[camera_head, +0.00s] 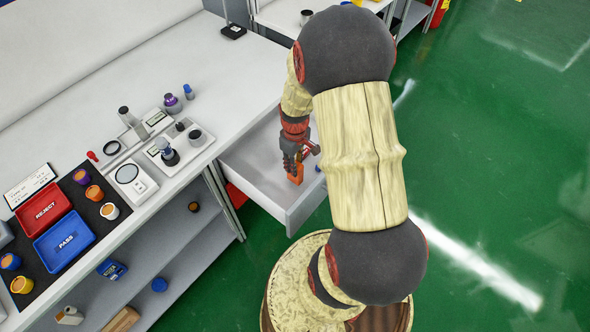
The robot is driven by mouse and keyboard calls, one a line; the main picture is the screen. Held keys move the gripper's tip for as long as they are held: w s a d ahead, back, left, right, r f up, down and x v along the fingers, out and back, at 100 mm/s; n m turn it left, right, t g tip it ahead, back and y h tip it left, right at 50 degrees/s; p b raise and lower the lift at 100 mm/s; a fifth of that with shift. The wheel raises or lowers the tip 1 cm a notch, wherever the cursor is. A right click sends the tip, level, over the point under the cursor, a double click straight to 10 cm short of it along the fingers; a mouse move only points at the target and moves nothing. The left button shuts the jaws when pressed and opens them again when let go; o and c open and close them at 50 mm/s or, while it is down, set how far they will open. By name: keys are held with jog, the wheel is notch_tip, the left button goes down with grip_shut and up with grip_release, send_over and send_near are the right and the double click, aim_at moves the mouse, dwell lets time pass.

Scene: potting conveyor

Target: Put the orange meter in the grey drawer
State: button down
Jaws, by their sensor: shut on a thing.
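The orange meter (297,174) is upright in the jaws of my gripper (294,160), which is shut on it. My gripper points down over the open grey drawer (270,203), inside its outline in the picture. I cannot tell whether the meter touches the drawer floor. The drawer is pulled out from under the table's right end. My arm hides its right part. A small blue thing shows in the drawer just right of the meter.
The table (237,70) holds a white tray (180,167) with small instruments, a red REJECT bin (43,210) and a blue PASS bin (64,240) with several small pots around them. A shelf (180,240) below holds loose items. Green floor lies open at right.

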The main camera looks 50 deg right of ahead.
jog(key=shift+f, duration=1.15)
jog(key=shift+f+b, duration=0.15)
jog(key=shift+b, duration=0.15)
jog(key=c, duration=1.6)
grip_release()
